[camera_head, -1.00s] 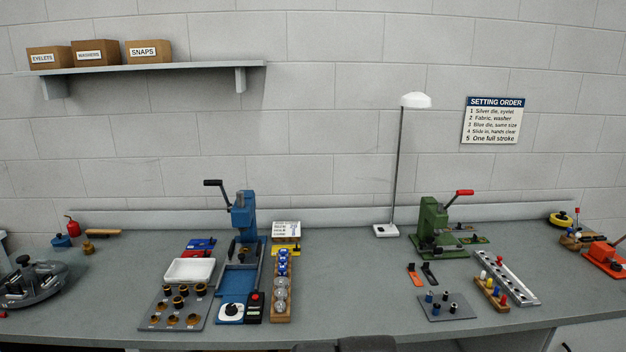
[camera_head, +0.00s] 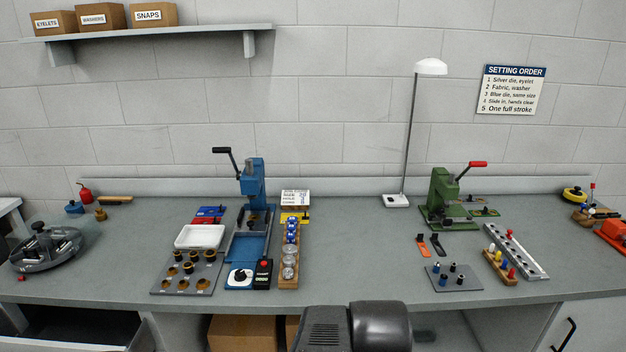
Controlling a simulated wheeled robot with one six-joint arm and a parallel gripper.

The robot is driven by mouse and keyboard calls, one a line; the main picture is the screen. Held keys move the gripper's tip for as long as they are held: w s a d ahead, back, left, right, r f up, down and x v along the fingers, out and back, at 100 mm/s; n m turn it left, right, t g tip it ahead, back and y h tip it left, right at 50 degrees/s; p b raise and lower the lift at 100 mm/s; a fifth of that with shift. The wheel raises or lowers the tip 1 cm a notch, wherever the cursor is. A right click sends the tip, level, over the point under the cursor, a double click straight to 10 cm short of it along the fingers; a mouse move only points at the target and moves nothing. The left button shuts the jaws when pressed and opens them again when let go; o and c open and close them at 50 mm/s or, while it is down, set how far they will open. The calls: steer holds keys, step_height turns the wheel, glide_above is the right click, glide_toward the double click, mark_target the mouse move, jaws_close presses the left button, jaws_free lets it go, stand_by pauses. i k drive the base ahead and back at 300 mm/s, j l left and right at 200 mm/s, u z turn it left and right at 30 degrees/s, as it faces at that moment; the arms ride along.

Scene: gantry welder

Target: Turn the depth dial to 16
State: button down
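A round dial with a dark knob on a white face (camera_head: 240,276) sits on a blue plate at the front of the blue press (camera_head: 252,195). Its markings are too small to read, so I cannot tell its setting. A black box with a red button (camera_head: 263,272) stands just right of the dial. A dark part of my arm shows at the bottom middle, below the bench edge and right of the dial. My gripper's fingers are not in view.
A plate with dark-rimmed cups (camera_head: 167,286) lies left of the dial, with a white tray (camera_head: 199,236) behind it. The bench between this rack and the green press (camera_head: 441,195) is clear.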

mark_target(240, 276)
steer(key=u, duration=0.7)
steer(key=i+j, duration=0.85)
steer(key=i+l+z, duration=0.05)
steer(key=i, duration=0.1)
